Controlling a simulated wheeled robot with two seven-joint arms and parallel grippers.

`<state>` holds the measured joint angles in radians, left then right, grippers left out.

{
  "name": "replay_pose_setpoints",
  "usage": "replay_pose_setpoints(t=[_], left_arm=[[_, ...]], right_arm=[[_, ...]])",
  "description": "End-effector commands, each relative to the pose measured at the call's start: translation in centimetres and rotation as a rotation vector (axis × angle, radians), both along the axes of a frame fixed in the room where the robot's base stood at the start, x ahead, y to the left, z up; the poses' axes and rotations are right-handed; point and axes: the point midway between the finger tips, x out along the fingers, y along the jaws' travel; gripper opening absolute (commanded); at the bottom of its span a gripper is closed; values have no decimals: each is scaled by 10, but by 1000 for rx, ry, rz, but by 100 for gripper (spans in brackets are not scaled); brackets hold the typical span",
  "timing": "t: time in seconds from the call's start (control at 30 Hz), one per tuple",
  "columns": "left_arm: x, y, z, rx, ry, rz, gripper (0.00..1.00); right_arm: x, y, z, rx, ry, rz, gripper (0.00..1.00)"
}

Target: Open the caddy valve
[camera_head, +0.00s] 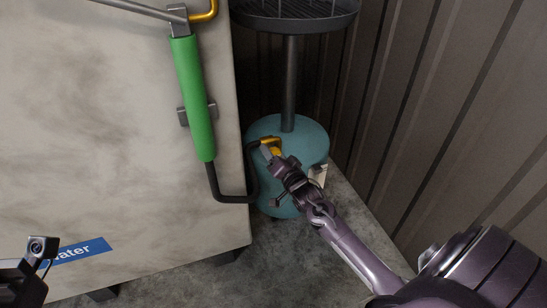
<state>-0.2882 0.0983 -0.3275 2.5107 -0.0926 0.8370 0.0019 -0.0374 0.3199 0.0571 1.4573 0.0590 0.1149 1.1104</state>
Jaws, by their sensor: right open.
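The caddy is a teal rounded tank (310,140) on the floor, with a dark post (290,85) rising to a round grated pan (296,14). A small yellow part (271,141), which looks like the valve handle, shows in front of the tank at the end of a black hose (222,198). My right gripper (275,160) is open and right at this yellow part. Its fingertips overlap the part in the picture, and I cannot tell whether they touch. Part of my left gripper (18,282) shows at the bottom left corner, its fingers out of sight.
A large pale cabinet (110,120) with a blue label (76,252) fills the left side. A green sleeved handle (194,100) hangs on its edge. A ribbed dark wall (430,110) stands close on the right. Some bare floor (300,265) lies in front.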

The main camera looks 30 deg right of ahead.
Motion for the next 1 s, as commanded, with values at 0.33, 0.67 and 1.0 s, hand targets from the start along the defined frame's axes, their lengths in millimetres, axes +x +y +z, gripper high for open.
replay_pose_setpoints(t=[0.33, 0.67, 1.0], left_arm=[[0, 0, 0, 1, -1, 0, 36], [0, 0, 0, 1, -1, 0, 36], [0, 0, 11, -1, 3, 0, 36]], right_arm=[[2, 0, 0, 0, 1, 1, 53], [2, 0, 0, -1, 1, 1, 18], [2, 1, 3, -80, 21, 2, 18]])
